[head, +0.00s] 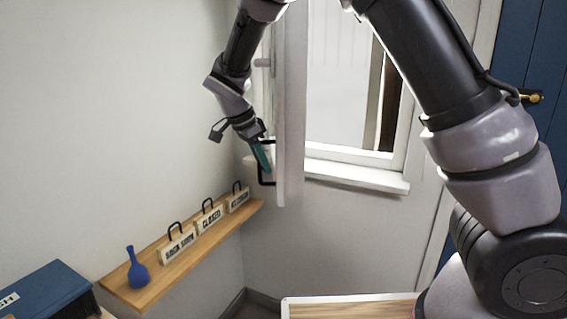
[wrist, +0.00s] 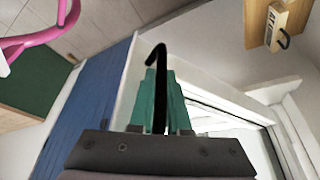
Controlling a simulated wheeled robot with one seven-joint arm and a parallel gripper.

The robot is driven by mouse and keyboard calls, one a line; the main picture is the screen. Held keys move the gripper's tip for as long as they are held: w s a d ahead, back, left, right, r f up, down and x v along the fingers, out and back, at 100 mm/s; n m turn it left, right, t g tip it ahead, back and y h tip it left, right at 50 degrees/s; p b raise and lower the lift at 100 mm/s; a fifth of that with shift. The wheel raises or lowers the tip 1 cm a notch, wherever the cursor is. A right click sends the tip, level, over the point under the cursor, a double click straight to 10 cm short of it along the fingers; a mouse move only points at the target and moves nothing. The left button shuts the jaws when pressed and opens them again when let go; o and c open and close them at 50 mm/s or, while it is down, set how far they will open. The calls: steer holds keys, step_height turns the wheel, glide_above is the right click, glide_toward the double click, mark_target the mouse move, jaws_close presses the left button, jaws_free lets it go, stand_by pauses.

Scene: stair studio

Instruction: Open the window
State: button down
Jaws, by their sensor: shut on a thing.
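The window's white sash (head: 291,120) stands swung inward from its frame (head: 400,130), and I see it nearly edge-on in the head view. A black handle (head: 268,183) sits low on the sash's left side. My gripper (head: 262,156), with teal fingers, is shut on this handle. In the wrist view the teal fingers of my gripper (wrist: 160,100) lie on both sides of the black handle (wrist: 157,55), whose curved end sticks out beyond the tips. Part of the handle is hidden by the fingers.
A wooden shelf (head: 165,279) on the left wall holds a blue vase (head: 137,270) and several small signs. A white sill (head: 355,176) lies under the window. A blue door (head: 530,60) is at right. A dark blue box (head: 45,295) is at lower left.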

steer(key=shift+s+a+f, duration=0.2)
steer(key=shift+s+a, duration=0.1)
steer(key=shift+a, duration=0.25)
steer(key=c, duration=0.9)
jaws_free()
steer(key=shift+r, duration=0.1)
steer(key=shift+w, duration=0.1)
steer(key=shift+a+r, duration=0.1)
steer(key=shift+r, duration=0.25)
steer(key=v, duration=1)
